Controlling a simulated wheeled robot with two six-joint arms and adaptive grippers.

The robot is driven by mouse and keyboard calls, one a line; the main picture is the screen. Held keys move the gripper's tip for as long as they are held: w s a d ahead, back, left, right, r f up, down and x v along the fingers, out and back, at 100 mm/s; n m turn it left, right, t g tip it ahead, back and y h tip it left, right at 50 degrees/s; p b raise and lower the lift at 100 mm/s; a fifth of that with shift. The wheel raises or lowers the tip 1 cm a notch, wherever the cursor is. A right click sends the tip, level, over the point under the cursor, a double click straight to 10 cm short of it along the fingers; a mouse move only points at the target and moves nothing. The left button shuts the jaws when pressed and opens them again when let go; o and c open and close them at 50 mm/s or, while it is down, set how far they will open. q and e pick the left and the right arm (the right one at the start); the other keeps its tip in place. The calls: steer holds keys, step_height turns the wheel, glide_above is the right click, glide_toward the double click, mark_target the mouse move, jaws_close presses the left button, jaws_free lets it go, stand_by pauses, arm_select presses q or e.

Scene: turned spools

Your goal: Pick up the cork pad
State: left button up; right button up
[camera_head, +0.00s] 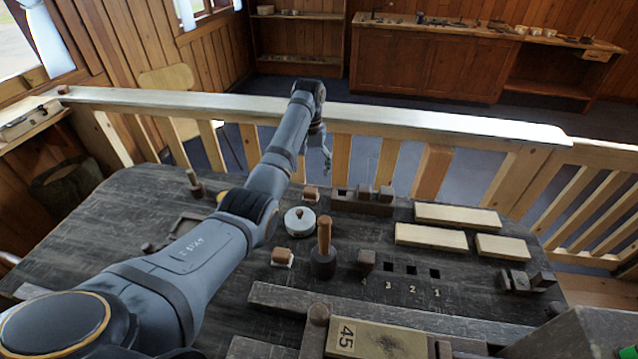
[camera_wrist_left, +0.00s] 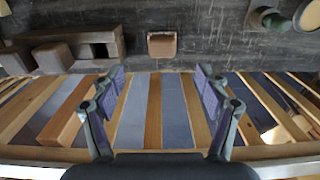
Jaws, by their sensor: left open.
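Two small brown blocks on pale bases look like cork. One (camera_head: 310,194) stands near the table's far edge, between a slotted dark block and a white round pot. The other (camera_head: 282,257) stands nearer, left of a wooden-handled tool. I cannot tell for certain which is the cork pad. The far one appears in the left wrist view as a tan-brown square (camera_wrist_left: 162,44), ahead of and between my fingers. My left gripper (camera_head: 327,168) is open and empty by the far edge; its fingers also show in the wrist view (camera_wrist_left: 161,77). My right gripper is not in view.
The handled tool (camera_head: 324,250) stands upright. Pale planks (camera_head: 430,236) lie at the right. A wooden railing (camera_head: 420,122) runs behind the table.

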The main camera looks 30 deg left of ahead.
mark_target(310, 191)
arm_select(q)
steer(key=shift+s+f, duration=0.3)
steer(key=shift+f, duration=0.4)
step_height(310, 191, down, 4)
steer(key=shift+w+r+p, duration=0.15)
steer(key=shift+r+p, duration=0.05)
steer(key=shift+p, duration=0.1)
steer(key=shift+f, duration=0.3)
step_height(310, 191, down, 4)
steer(key=shift+a+r+p, duration=0.1)
steer(key=shift+a+p, duration=0.05)
steer(key=shift+p, duration=0.15)
steer(key=shift+f, duration=0.5)
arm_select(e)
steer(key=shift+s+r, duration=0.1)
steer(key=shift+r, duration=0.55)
arm_select(q)
steer(key=shift+c, duration=0.5)
steer(key=c, duration=1.2)
